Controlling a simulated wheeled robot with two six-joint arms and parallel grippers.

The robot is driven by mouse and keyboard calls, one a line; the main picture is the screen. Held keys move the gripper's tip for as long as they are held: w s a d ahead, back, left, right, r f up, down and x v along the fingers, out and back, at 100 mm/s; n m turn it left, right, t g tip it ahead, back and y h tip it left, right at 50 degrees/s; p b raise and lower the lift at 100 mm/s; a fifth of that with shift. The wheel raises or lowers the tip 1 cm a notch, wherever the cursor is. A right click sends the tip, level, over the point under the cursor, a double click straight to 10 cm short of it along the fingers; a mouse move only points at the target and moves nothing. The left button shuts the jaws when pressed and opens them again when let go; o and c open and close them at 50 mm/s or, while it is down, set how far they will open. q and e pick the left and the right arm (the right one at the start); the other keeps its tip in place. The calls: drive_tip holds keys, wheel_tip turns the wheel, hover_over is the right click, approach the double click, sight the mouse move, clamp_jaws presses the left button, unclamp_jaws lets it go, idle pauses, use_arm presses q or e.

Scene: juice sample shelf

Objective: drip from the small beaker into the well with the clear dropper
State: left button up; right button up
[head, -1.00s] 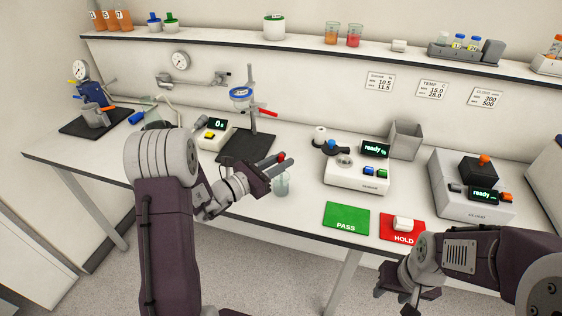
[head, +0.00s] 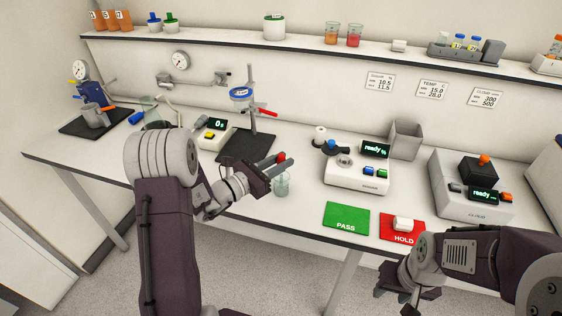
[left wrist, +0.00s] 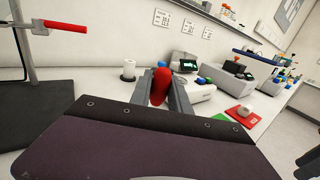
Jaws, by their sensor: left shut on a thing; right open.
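My left gripper (head: 280,160) is shut on the dropper's red bulb (left wrist: 160,87), between its two grey fingers. The dropper's clear stem cannot be made out. The small clear beaker (head: 282,185) stands on the bench just below the fingertips. Whether the stem is inside it, I cannot tell. The well (head: 344,159) is on top of the white meter (head: 357,176) reading "ready %", to the right of the beaker. My right gripper (head: 398,293) is open and empty, low in front of the bench.
A stand with a red handle (head: 262,111) rises on a dark base behind my left gripper. A green PASS mat (head: 346,216) and a red HOLD mat (head: 398,236) with a white block lie at the front. Bare bench separates the beaker and meter.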

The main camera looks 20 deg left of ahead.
use_arm(q)
wheel_tip(320, 180, up, 10)
drive_tip(key=p, duration=0.7)
drive_tip(key=shift+r+p, duration=0.1)
drive_tip(key=shift+p, duration=0.3)
drive_tip(key=shift+s, duration=0.1)
use_arm(e)
wheel_tip(320, 180, up, 8)
drive_tip(key=shift+f, duration=0.25)
